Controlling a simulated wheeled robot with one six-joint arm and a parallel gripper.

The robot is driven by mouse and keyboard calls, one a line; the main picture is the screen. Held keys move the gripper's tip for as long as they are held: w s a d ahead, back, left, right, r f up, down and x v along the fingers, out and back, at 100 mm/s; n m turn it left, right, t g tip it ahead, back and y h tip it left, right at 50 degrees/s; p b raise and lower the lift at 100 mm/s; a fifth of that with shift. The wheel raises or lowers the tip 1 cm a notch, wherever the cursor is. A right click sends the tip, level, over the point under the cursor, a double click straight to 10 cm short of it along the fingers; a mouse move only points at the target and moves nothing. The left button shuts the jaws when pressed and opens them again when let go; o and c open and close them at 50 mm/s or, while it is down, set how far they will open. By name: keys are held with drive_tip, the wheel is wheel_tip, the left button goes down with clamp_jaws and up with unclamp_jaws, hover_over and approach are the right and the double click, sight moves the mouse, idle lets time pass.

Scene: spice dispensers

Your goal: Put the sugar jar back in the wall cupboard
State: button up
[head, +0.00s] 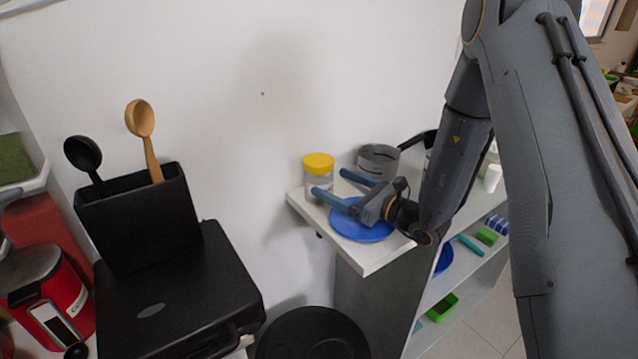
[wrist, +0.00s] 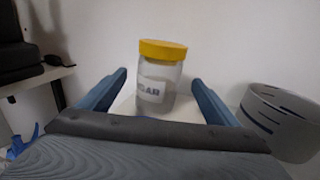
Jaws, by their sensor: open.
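The sugar jar (head: 318,178) is a clear jar with a yellow lid. It stands upright at the far left corner of a white shelf top (head: 366,262), close to the wall. In the wrist view the jar (wrist: 157,85) shows a label ending in "GAR". My gripper (head: 332,183) is open and points at the jar from the right. In the wrist view its two blue fingers (wrist: 160,90) lie left and right of the jar, with gaps on both sides. I cannot tell how far the fingertips reach along it. The wall cupboard is not clearly in view.
A blue plate (head: 362,230) lies on the shelf top under my gripper. A grey round container (head: 379,160) stands behind, and also shows in the wrist view (wrist: 282,120). A black utensil holder (head: 135,215) with two spoons stands at left.

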sight(318, 175)
drive_tip(key=shift+p+x, duration=0.7)
drive_tip(key=shift+x, duration=2.45)
drive_tip(key=c, duration=1.3)
drive_tip(key=shift+r, duration=0.1)
drive_tip(key=c, duration=0.5)
drive_tip(key=shift+r, duration=0.15)
